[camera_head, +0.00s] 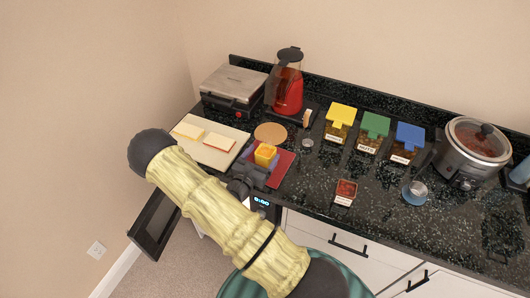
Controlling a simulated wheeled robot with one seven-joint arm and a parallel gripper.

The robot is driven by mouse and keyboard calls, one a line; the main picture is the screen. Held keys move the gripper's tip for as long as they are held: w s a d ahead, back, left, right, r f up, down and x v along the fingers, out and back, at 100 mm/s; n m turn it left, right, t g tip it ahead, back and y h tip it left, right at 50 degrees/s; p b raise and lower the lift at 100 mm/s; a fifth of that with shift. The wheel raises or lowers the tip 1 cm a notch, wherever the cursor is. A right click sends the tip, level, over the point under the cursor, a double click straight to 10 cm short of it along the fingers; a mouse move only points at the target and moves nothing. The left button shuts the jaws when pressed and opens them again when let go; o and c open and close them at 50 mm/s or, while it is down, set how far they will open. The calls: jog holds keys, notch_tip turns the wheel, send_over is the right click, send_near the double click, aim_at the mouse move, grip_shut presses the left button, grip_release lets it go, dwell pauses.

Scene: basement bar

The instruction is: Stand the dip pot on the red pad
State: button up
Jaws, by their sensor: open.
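The red pad (284,167) lies on the dark counter right of the cutting board, partly covered by my gripper. A small yellow-orange square pot (265,152), which looks like the dip pot, appears upright over the red pad. Its lower part is hidden by my gripper (256,170), so I cannot tell whether its base touches the pad. My gripper is open at the near side of the yellow pot, low over the pad. Its fingertips are too small to make out clearly. A small white square dish with red contents (346,191) stands apart, farther right.
A cutting board (219,155) with sliced food lies left. Jars with yellow (341,115), green (375,125) and blue (409,136) lids and a slow cooker (474,148) stand right.

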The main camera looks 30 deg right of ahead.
jog(key=b+v, duration=0.2)
jog(key=v, duration=0.7)
jog(key=shift+a, duration=0.15)
jog(key=shift+s, duration=0.1)
jog(key=s+d+r+m+g+y, duration=0.1)
jog(key=s+r+m+g+y, duration=0.1)
jog(key=s+m+g, duration=0.55)
jog(key=s+d+r+m+g+y, duration=0.2)
jog(key=s+m+g+y, duration=0.1)
jog(key=s+m+g, duration=0.4)
jog(key=w+a+r+m+t+y, duration=0.3)
jog(key=a+r+m+t+y, duration=0.3)
jog(key=a+r+m+y, duration=0.2)
jog(key=m+y, duration=0.1)
jog(key=m, duration=0.1)
jog(key=shift+a+r+m+y, duration=0.3)
jog(key=shift+r+m, duration=0.05)
jog(key=shift+r, duration=0.05)
jog(key=shift+s+t, duration=0.1)
jog(key=shift+t, duration=0.15)
jog(key=shift+c, duration=0.2)
